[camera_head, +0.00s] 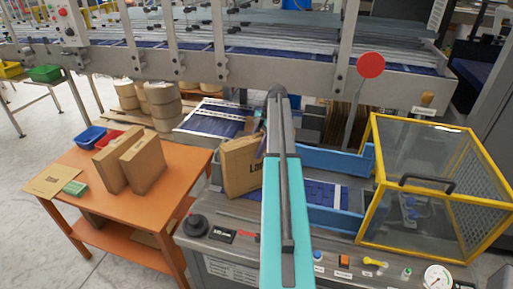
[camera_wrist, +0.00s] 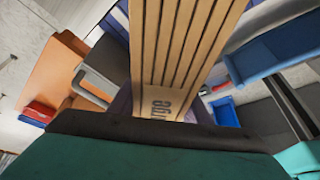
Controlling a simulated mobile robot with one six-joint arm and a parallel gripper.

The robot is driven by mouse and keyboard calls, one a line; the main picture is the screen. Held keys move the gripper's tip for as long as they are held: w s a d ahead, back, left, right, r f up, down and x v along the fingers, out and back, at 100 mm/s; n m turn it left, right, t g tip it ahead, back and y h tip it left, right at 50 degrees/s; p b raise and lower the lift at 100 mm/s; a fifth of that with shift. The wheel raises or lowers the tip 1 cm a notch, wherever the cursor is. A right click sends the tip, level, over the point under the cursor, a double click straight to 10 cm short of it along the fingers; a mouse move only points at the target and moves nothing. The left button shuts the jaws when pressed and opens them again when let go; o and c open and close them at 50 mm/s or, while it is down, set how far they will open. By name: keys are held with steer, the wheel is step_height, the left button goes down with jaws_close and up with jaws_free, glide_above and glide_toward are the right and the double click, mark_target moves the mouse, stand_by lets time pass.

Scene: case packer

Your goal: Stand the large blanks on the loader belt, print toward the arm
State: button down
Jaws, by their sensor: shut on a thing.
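My gripper (camera_head: 262,148) is mostly hidden behind my teal arm in the head view. It is shut on a bundle of brown large blanks (camera_head: 240,168), held slightly tilted just left of the loader. In the wrist view the bundle (camera_wrist: 185,45) runs away from the dark jaw, with several dark lines along it and print ending in "rge" near the jaw. Two more brown bundles, a left one (camera_head: 113,168) and a right one (camera_head: 142,165), stand on the orange table. The loader belt (camera_head: 325,194) is blue and lies between blue side guides; its visible part is bare.
The orange table (camera_head: 150,205) also holds a blue bin (camera_head: 90,137), a red bin (camera_head: 108,138), a flat brown sheet (camera_head: 52,178) and a green pad (camera_head: 74,188). A yellow-framed guard (camera_head: 372,185) stands right of the belt.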

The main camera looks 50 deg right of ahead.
steer(key=c, duration=1)
jaws_free()
steer(key=shift+f, duration=0.1)
steer(key=shift+r, duration=0.2)
steer(key=shift+b+v, duration=2.1)
steer(key=shift+v, duration=3.8)
